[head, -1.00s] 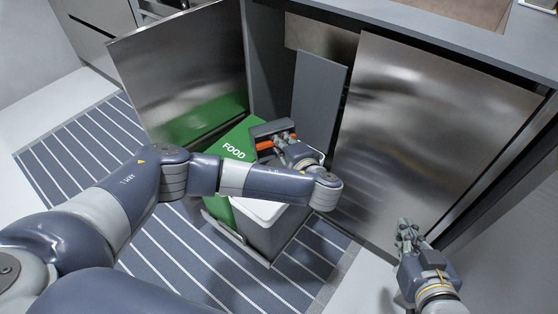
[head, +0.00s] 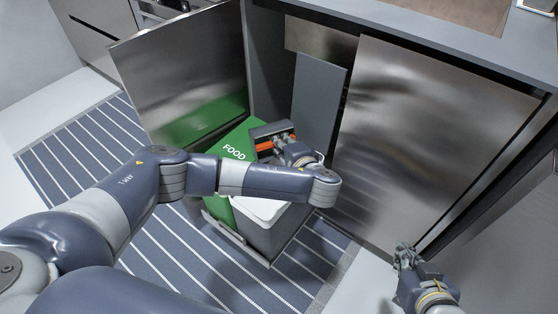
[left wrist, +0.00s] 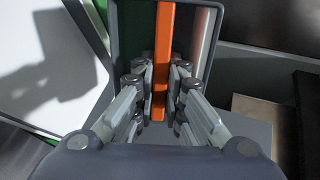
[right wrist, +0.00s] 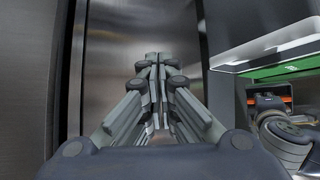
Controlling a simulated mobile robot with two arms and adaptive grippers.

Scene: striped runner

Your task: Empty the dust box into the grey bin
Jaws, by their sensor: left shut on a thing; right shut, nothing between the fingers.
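The dust box (head: 268,131) is a dark open-sided box with an orange bar, held above the pulled-out bins in the head view. My left gripper (head: 287,147) is shut on its orange bar (left wrist: 162,60), which runs between the fingers in the left wrist view. The box's dark wall (left wrist: 128,35) shows there too; its contents are hidden. The grey bin (head: 277,234) has a pale top (head: 262,209), partly covered by my left arm. My right gripper (head: 404,252) is shut and empty, low at the right, and shows in the right wrist view (right wrist: 155,62).
A green bin (head: 232,152) marked FOOD stands beside the grey bin. A steel door (head: 180,75) stands open at left, and a steel panel (head: 420,130) is at right. The striped runner (head: 80,150) lies on the floor, clear at left.

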